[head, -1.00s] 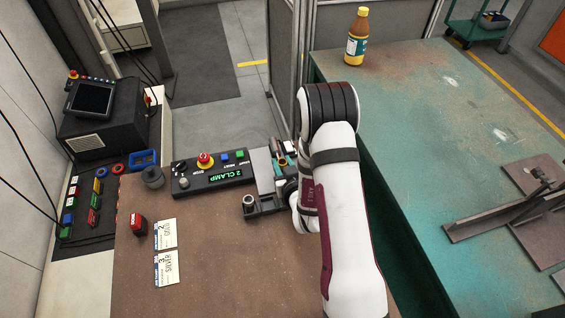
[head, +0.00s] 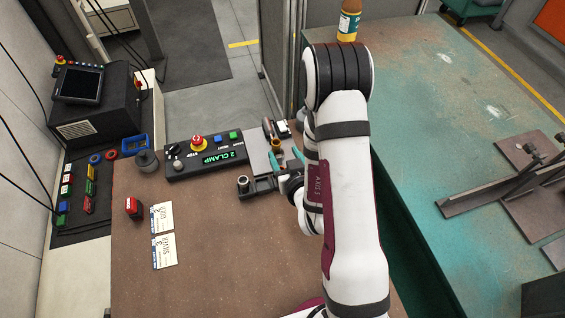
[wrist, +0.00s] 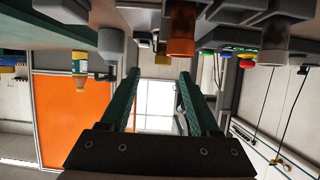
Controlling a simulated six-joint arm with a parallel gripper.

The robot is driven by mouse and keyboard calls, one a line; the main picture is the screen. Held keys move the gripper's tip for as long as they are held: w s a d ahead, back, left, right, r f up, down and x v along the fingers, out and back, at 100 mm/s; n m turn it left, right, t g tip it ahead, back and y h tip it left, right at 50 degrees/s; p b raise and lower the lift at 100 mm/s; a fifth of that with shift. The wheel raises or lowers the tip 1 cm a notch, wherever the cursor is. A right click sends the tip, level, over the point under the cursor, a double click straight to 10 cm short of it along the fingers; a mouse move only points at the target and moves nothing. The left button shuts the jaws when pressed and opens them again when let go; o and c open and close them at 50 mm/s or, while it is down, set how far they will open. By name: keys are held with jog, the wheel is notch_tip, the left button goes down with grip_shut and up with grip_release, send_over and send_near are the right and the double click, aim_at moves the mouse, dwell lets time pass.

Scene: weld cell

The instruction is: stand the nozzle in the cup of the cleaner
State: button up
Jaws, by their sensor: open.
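My gripper (head: 287,160) is open, its teal fingers apart beside a grey plate right of the control box. In the wrist view, which is upside down, my gripper (wrist: 158,78) has nothing between its fingers. One may be the nozzle; I cannot tell which. In the head view a small metal cup (head: 243,182) sits on a dark bracket just left of my gripper. It may be the cleaner's cup. My arm hides part of this area.
A bottle (head: 349,22) stands on the green bench.

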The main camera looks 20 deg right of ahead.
jog(key=s+a+r+m+g, duration=0.1)
jog(key=s+r+g, duration=0.3)
jog(key=s, duration=0.5)
jog(key=s+a+r+m+g+y, duration=0.1)
jog(key=s+a+r+g, duration=0.3)
jog(key=s, duration=0.5)
jog(key=s+a+r+m+g+y, duration=0.1)
jog(key=s+a+r+m+g, duration=0.1)
jog(key=s+r+g, duration=0.3)
jog(key=s+r+m, duration=0.1)
jog(key=s+r, duration=0.1)
jog(key=s, duration=0.2)
jog(key=shift+s+a, duration=0.15)
jog(key=shift+s, duration=0.1)
